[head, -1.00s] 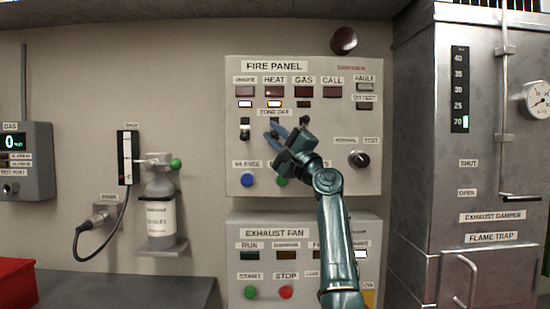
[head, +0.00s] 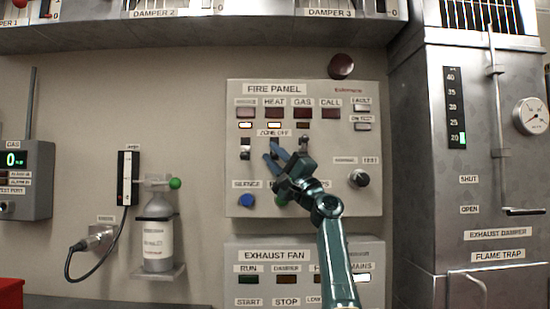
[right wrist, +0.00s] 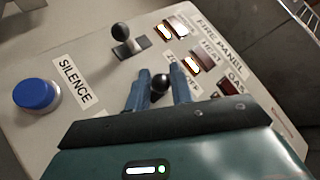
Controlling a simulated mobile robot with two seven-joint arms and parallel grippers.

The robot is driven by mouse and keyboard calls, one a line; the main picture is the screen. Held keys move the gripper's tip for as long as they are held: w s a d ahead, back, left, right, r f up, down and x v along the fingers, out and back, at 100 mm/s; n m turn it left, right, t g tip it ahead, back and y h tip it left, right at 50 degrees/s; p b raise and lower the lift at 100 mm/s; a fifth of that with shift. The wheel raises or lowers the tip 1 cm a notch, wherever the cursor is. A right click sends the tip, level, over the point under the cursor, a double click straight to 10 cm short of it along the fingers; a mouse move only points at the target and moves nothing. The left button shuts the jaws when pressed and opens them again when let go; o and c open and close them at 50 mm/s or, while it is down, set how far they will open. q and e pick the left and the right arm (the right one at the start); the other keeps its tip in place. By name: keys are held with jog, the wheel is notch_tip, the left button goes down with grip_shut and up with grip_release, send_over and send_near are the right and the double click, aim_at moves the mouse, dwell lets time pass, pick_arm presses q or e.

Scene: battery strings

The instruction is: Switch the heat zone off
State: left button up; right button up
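The fire panel (head: 334,205) is on the wall, with a ZONE OFF label (head: 274,133) above a row of small toggle levers. The HEAT label (head: 273,102) marks the second column; the lamp (head: 273,125) under it is lit. My right gripper (head: 273,152) is at the lever below HEAT and largely hides it. In the right wrist view the open fingers (right wrist: 160,92) stand on either side of the lever's black ball knob (right wrist: 160,82). I cannot tell whether they touch it. My left gripper is not in view.
The neighbouring lever (head: 245,148) and the gas lever (head: 304,145) stand close on either side. The blue SILENCE button (head: 247,200) is below left and a rotary knob (head: 358,178) right. The exhaust fan panel (head: 300,258) is below.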

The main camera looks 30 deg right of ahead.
jog(key=shift+s+d+f, duration=0.15)
jog(key=shift+s+f, duration=0.2)
jog(key=shift+f, duration=0.05)
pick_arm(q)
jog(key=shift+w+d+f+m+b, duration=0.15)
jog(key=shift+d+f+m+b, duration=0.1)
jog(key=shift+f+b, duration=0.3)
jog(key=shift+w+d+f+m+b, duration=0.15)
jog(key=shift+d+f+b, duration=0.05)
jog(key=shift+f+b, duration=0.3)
pick_arm(e)
jog(key=v, duration=1.2)
jog(key=shift+s, duration=0.1)
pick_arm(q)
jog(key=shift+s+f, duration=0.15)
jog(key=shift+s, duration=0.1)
